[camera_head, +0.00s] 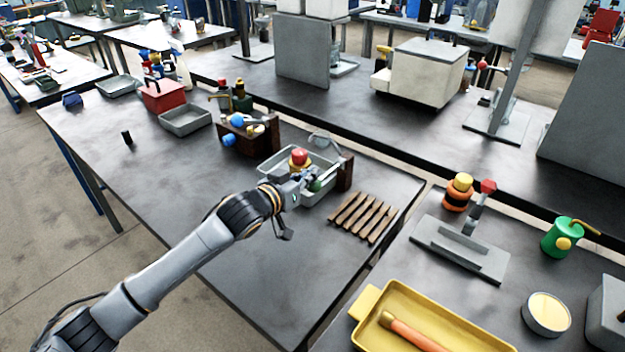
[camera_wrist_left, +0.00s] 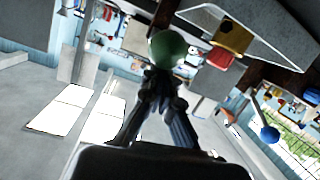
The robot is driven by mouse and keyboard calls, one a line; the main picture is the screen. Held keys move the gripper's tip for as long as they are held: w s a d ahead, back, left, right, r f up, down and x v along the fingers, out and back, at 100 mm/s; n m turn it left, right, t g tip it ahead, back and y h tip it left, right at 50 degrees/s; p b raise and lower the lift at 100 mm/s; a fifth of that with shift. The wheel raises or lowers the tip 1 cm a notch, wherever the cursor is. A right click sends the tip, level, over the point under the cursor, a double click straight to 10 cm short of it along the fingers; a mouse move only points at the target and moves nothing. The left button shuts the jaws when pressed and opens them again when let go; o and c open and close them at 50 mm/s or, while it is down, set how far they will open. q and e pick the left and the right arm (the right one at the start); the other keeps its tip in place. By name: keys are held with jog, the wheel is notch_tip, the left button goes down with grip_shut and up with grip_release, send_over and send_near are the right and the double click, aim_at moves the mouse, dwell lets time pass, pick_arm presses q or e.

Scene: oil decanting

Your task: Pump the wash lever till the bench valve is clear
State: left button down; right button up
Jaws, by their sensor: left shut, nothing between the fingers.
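A grey basin (camera_head: 268,167) stands on the dark bench, with a red knob (camera_head: 299,157) on a yellow body at it. A green ball (camera_head: 315,185) is at the basin's near side and shows large in the wrist view (camera_wrist_left: 168,48). I take it for the wash lever's end. My left gripper (camera_head: 302,180) is shut and empty, its fingertips (camera_wrist_left: 160,76) close to the ball; contact is unclear. My right gripper is not in view.
A brown wooden block (camera_head: 345,172) is right of the basin. A slatted wooden rack (camera_head: 362,216) lies in front of it. Another wooden block with blue knobs (camera_head: 270,134) stands behind left. The bench's left part is mostly clear. A yellow tray (camera_head: 375,302) is at the near right.

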pick_arm(q)
jog(key=shift+s+a+f+t+h+b, duration=0.15)
jog(key=shift+f+t+h+b, duration=0.2)
jog(key=shift+f+b, duration=0.45)
jog(key=shift+s+f+t+h+b, duration=0.15)
jog(key=shift+f+t+b, duration=0.3)
jog(key=shift+b, duration=0.5)
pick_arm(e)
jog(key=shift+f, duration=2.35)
pick_arm(q)
jog(key=shift+f, duration=0.1)
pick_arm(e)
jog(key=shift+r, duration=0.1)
pick_arm(q)
jog(key=r+p, duration=0.1)
jog(key=w+r+p, duration=0.1)
jog(key=r+p, duration=0.2)
jog(key=r, duration=0.1)
jog(key=shift+w+d+r+p, duration=0.1)
jog(key=shift+w+d+p, duration=0.1)
jog(key=shift+w+p, duration=0.2)
jog(key=shift+s+a+f+b, duration=0.45)
jog(key=shift+s+f+b, duration=0.25)
jog(key=shift+f, duration=0.05)
jog(key=r+v, duration=0.1)
jog(key=v, duration=0.7)
jog(key=shift+b, duration=0.4)
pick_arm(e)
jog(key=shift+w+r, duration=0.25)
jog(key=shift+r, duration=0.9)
